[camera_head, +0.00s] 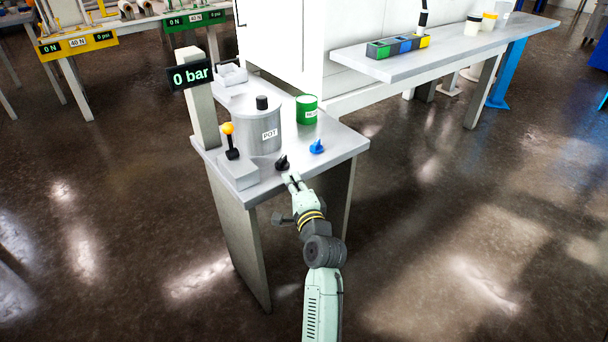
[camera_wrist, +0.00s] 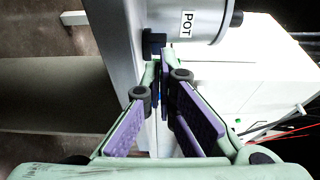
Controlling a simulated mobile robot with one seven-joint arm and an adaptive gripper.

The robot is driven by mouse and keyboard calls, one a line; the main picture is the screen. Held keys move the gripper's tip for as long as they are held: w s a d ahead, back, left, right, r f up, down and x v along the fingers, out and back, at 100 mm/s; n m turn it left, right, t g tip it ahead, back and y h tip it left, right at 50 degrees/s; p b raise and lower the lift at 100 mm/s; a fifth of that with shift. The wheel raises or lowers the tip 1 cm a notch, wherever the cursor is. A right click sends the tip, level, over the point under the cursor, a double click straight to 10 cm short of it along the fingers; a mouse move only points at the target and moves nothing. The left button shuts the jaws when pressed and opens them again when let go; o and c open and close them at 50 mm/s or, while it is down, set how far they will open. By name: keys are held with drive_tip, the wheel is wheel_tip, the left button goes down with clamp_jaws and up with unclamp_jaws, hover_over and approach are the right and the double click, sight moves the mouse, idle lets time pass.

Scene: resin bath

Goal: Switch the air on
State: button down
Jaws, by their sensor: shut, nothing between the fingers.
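A grey table (camera_head: 345,147) carries a grey pot (camera_head: 262,138) labelled POT, which also shows in the wrist view (camera_wrist: 205,22). The display (camera_head: 190,75) beside it reads 0 bar. A lever with an orange ball (camera_head: 228,128) stands on a grey box at the left. A small black knob (camera_head: 282,162) and a blue knob (camera_head: 316,147) sit near the front edge. My gripper (camera_head: 291,178) is shut and empty, its tips close to the black knob, which also shows in the wrist view (camera_wrist: 154,42). I cannot tell whether they touch.
A long bench (camera_head: 450,49) with coloured blocks and cups stands at the back right. Open floor lies right of my arm.

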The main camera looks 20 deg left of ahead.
drive_tip(key=s, duration=0.1)
drive_tip(key=s+a, duration=0.1)
drive_tip(key=s, duration=0.1)
drive_tip(key=s+a, duration=0.1)
drive_tip(key=shift+s+a, duration=0.15)
drive_tip(key=shift+s, duration=0.05)
